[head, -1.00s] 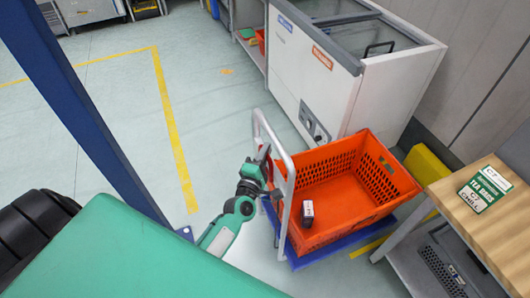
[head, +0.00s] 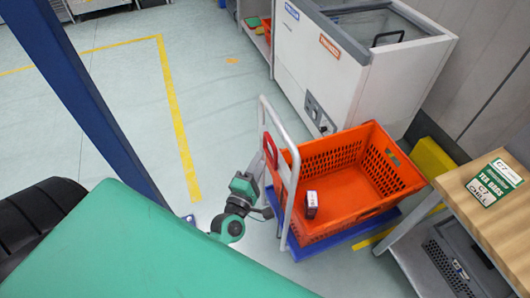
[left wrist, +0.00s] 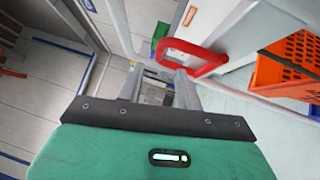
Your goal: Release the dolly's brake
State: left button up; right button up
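The dolly has a blue base (head: 345,235) and a pale tubular handle (head: 291,190). A red brake lever (head: 270,151), loop-shaped, is on the handle's left side; it shows large in the left wrist view (left wrist: 205,68). My left gripper (left wrist: 160,70) is open, its two grey fingers apart, with the lever's near end just beyond and close to the fingertips. I cannot tell whether they touch. In the head view, my left gripper (head: 261,168) is beside the handle and partly hidden by my wrist. My right gripper is not in view.
An orange tote (head: 345,180) sits on the dolly, with a small dark box (head: 311,204) inside. A white freezer (head: 350,75) stands behind. The floor at left is open.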

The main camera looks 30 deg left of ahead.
pick_arm(q)
jog(key=s, duration=0.4)
jog(key=shift+s+d+f+b, duration=0.2)
jog(key=shift+s+f+b, duration=0.1)
jog(key=shift+s+b, duration=0.1)
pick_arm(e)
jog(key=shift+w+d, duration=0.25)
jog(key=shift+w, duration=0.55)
pick_arm(q)
jog(key=shift+f, duration=0.15)
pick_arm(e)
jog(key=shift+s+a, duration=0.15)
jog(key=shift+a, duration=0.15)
